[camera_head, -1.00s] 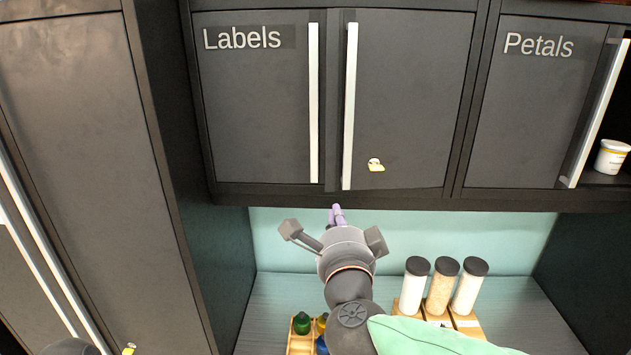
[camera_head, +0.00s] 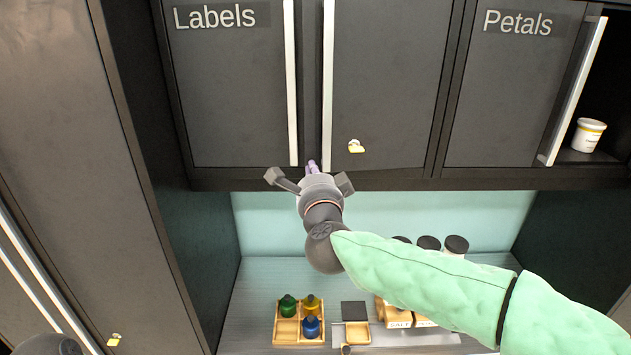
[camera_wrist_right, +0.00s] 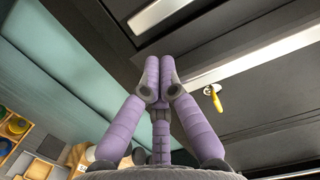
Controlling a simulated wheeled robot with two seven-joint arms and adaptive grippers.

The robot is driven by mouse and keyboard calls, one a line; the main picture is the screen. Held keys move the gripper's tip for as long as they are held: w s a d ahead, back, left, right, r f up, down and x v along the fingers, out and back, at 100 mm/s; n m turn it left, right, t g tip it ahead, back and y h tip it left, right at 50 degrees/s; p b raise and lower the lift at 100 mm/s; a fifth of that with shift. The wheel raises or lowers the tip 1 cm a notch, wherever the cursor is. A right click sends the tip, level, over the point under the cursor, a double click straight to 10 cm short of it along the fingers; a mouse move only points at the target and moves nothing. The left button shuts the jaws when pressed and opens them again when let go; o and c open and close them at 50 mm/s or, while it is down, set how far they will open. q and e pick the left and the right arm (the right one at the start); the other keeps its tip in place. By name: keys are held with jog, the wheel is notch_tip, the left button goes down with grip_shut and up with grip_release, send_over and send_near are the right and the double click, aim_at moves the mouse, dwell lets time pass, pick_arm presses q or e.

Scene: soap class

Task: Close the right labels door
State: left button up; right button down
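The right labels door (camera_head: 392,90) is the dark panel with a long pale vertical handle (camera_head: 328,90). It looks almost flush with the cabinet; its handle's lower end sits slightly lower than that of the left labels door (camera_head: 232,95), so a small gap is possible. My right gripper (camera_head: 312,167) is just below the handles at the cabinet's bottom edge. In the right wrist view its purple fingers (camera_wrist_right: 159,72) are together and empty, below a pale handle; I cannot tell whether they touch the door. My left gripper's fingers are out of view.
The Petals door (camera_head: 515,90) stands ajar at the right, with a white jar (camera_head: 589,134) inside. Below, on the counter, are a wooden tray (camera_head: 286,328) with small bottles and several dark-lidded jars (camera_head: 456,245), partly behind my right arm. A tall dark cabinet (camera_head: 60,130) bounds the left.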

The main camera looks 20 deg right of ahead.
jog(key=shift+w+d, duration=0.15)
jog(key=shift+w, duration=0.75)
jog(key=shift+w, duration=0.1)
jog(key=shift+w+m+h+p, duration=0.4)
jog(key=shift+w+h, duration=0.2)
jog(key=shift+w, duration=0.3)
jog(key=shift+d, duration=0.1)
jog(key=shift+f, duration=0.1)
